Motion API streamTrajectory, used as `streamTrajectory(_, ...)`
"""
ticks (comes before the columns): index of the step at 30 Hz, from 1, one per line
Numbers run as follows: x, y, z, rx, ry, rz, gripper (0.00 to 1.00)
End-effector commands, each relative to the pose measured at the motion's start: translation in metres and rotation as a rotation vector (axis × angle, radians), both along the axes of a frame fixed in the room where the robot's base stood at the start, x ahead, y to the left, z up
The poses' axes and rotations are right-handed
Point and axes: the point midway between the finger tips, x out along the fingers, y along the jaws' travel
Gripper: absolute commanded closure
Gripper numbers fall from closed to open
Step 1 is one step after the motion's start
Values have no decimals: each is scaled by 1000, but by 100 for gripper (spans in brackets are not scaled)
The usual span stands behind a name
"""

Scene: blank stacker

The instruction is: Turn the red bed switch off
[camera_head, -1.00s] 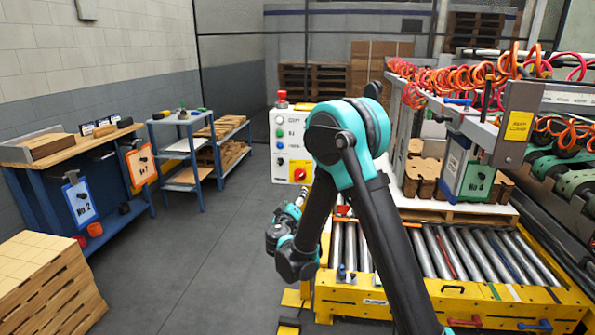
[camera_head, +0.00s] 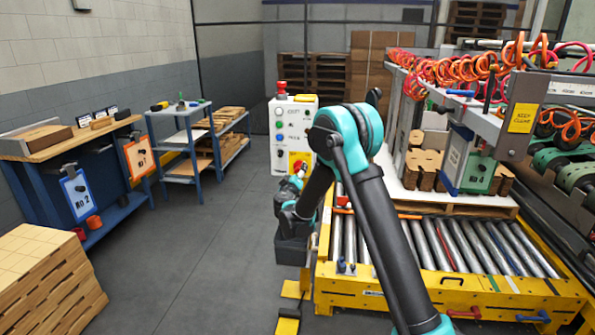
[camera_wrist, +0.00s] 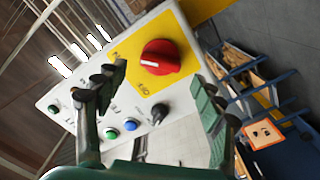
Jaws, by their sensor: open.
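The red bed switch (camera_wrist: 160,57) is a round red knob with a pale mark, on a yellow plate (camera_wrist: 131,49) of the white control box (camera_wrist: 185,32). In the head view, the control box (camera_head: 309,113) stands behind my arm, and the switch (camera_head: 299,166) is partly hidden low on its front. My gripper (camera_wrist: 160,88) is open and empty in the wrist view. Its two fingers reach toward the panel, with the knob between and beyond them. I see no contact with the knob.
A black knob (camera_wrist: 159,113), a blue button (camera_wrist: 129,124) and green buttons share the panel. A red mushroom button (camera_head: 281,88) tops the box. The yellow roller conveyor (camera_head: 400,295) lies right of my arm. The floor (camera_head: 200,240) to the left is clear.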

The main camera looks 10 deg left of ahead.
Motion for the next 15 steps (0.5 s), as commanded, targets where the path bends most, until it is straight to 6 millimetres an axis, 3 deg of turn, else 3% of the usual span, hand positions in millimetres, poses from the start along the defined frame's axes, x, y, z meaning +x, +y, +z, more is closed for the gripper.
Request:
streamTrajectory(6,26,-1,0,0,0,-1,31)
streamTrajectory(15,32,-1,0,0,0,0,31)
